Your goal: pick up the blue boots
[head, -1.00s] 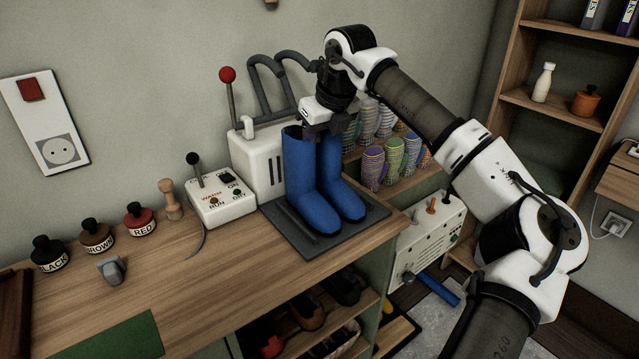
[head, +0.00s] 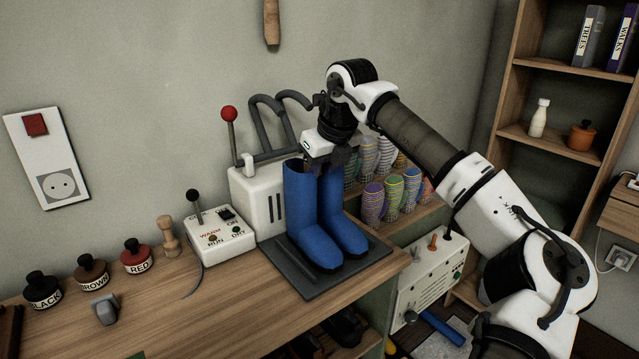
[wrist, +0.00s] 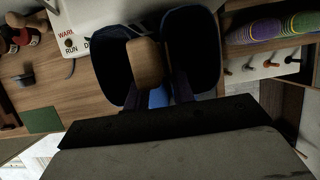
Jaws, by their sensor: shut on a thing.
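The pair of blue boots (head: 312,222) stands upright, side by side, on a dark grey mat (head: 305,285) on the wooden bench; their soles look to be resting on it. In the wrist view the dark open tops of the boots (wrist: 110,72) lie to either side of a brown rounded piece (wrist: 147,62), which I cannot identify. The fingertips are mostly hidden there.
Behind the boots stands a white machine (head: 255,200) with hoses and a red-knobbed lever. A control box (head: 217,235) is left of it. Striped spools (head: 392,195) sit close on the right. Ink-like pots (head: 90,270) line the left.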

